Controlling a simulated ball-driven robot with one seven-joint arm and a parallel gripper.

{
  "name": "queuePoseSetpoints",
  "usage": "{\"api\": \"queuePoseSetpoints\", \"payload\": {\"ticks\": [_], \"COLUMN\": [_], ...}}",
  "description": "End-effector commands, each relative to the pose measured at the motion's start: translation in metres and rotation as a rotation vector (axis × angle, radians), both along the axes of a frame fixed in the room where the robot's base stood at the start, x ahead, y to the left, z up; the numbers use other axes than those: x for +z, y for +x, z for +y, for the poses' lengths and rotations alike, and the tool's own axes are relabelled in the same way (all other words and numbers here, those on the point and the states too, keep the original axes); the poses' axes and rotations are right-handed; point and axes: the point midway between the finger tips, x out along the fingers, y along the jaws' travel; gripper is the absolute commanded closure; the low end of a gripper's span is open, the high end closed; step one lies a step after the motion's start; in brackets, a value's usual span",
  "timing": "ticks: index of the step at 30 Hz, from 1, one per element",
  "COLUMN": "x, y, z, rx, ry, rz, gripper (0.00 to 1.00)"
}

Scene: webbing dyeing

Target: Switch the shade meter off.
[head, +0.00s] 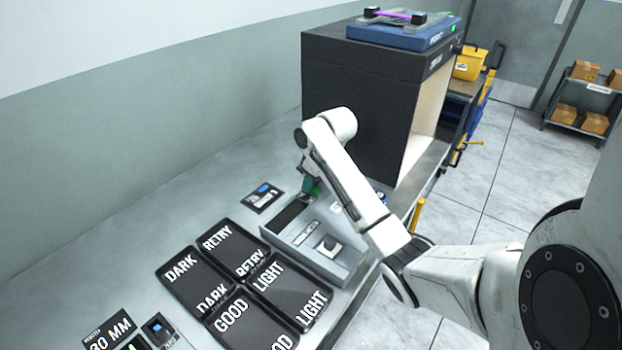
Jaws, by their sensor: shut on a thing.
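A grey box-shaped device (350,268) stands on the bench right of the trays. It has a dark panel, a small label too small to read, and a dark switch or knob (328,245) on a light plate. It looks like the shade meter, but I cannot confirm this or read its on or off state. My gripper (311,184) points down at the device's far end, partly hidden by my arm. It is shut on a small green thing (313,188), whose shape is mostly hidden. The switch is nearer the camera, apart from my gripper.
Dark trays marked DARK (184,268), RETRY, LIGHT and GOOD lie left of the device. A small display (263,197) lies behind them. A black open-sided cabinet (345,100) stands close behind my arm, with a blue device (405,35) on top. Bare bench lies at left.

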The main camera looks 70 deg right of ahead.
Motion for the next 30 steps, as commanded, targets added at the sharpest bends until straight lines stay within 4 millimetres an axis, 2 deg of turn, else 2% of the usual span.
{"api": "queuePoseSetpoints", "payload": {"ticks": [9,10,17,25,30], "x": [0.000,0.000,0.000,0.001,0.017], "y": [0.000,0.000,0.000,0.000,-0.004], "z": [0.000,0.000,0.000,0.000,0.001], "rx": [0.001,0.001,0.001,0.000,0.001], "ry": [-0.002,-0.002,-0.001,-0.002,-0.005], "rz": [-0.006,-0.006,-0.005,-0.005,-0.008], "gripper": [1.00,0.70,0.47,0.47,0.47]}}
